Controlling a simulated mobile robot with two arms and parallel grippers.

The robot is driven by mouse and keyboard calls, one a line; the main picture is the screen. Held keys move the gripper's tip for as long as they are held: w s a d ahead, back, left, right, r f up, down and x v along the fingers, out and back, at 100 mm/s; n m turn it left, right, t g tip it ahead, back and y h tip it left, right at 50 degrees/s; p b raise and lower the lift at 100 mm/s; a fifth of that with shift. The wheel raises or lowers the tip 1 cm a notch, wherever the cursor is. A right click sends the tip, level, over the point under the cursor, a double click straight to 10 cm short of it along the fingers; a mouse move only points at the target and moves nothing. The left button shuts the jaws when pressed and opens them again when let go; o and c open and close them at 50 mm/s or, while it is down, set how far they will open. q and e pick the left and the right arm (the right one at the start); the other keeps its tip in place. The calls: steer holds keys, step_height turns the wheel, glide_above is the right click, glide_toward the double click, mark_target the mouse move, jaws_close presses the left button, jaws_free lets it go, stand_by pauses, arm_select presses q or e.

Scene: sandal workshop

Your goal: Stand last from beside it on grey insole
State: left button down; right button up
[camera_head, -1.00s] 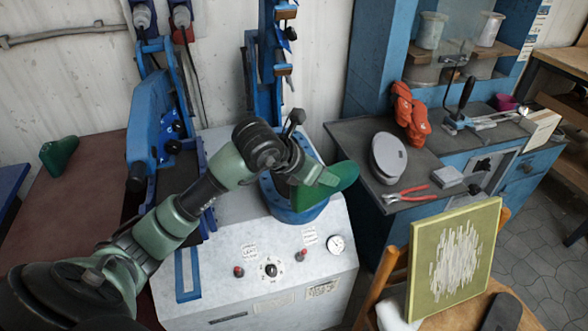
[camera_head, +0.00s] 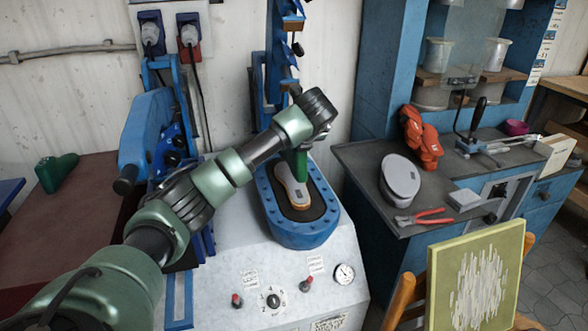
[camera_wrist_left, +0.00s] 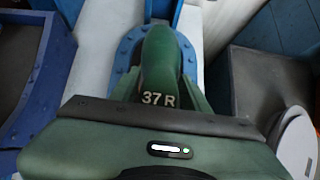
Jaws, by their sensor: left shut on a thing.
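My left gripper (camera_head: 307,140) is shut on a green last (camera_head: 300,165) above the blue oval pad holder of the press (camera_head: 300,236). The last also shows in the left wrist view (camera_wrist_left: 158,62), marked 37 R, between the fingers (camera_wrist_left: 158,92). In the head view it looks steeply tilted. A grey insole with a tan edge (camera_head: 287,183) lies on the dark pad inside the blue rim. The last overlaps it in the picture; I cannot tell whether they touch. A second green last (camera_head: 57,172) lies on the brown table. My right gripper is not in view.
Blue press parts (camera_head: 150,130) stand left of the pad holder. The white press front carries knobs and a gauge (camera_head: 344,274). The bench at right holds a grey rounded item (camera_head: 400,178), red pliers (camera_head: 425,216) and orange gloves (camera_head: 420,138).

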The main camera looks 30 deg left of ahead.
arm_select(q)
step_height(320, 180, down, 6)
steer(key=shift+r+p, duration=0.15)
steer(key=shift+p, duration=0.2)
steer(key=shift+w+f, duration=0.1)
steer(key=shift+f, duration=0.1)
steer(key=shift+f+b, duration=0.2)
steer(key=shift+b, duration=0.1)
steer(key=c, duration=1.1)
jaws_free()
steer(key=shift+f, duration=0.1)
steer(key=o, duration=0.4)
